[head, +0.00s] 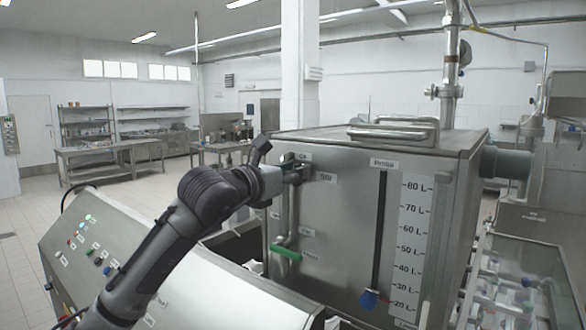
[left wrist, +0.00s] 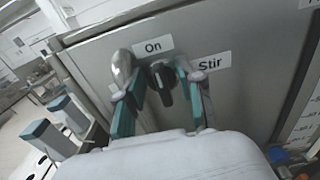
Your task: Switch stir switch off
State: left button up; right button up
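The stir switch (left wrist: 162,82) is a black knob on the steel tank's front. Its handle stands nearly upright in the left wrist view. An "On" label (left wrist: 153,46) sits above it and a "Stir" label (left wrist: 211,61) to its right. My left gripper (left wrist: 158,92) has its teal fingers on either side of the knob, with gaps visible, so it looks open around it. In the head view my left gripper (head: 287,168) is at the tank's upper left, and it hides the knob there. My right gripper is not in view.
A steel pipe (left wrist: 122,66) stands close left of the knob. A green-handled valve (head: 286,252) is below on the tank (head: 340,215). A slider with a blue knob (head: 369,298) and a litre scale (head: 412,240) are to the right. A sloped control panel (head: 85,235) stands left.

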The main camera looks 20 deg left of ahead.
pick_arm(q)
grip_shut()
jog(key=shift+w+a+f+n+b, duration=0.1)
jog(key=shift+a+f+n+b, duration=0.1)
jog(key=shift+n+b, duration=2.5)
jog(key=shift+a+f+n+b, duration=0.2)
jog(key=shift+n+b, duration=1.95)
jog(key=shift+n, duration=1.1)
jog(key=shift+w+a+f+n+b, duration=0.1)
jog(key=shift+a+f+n+b, duration=0.1)
jog(key=shift+n+b, duration=2.5)
jog(key=shift+n, duration=0.45)
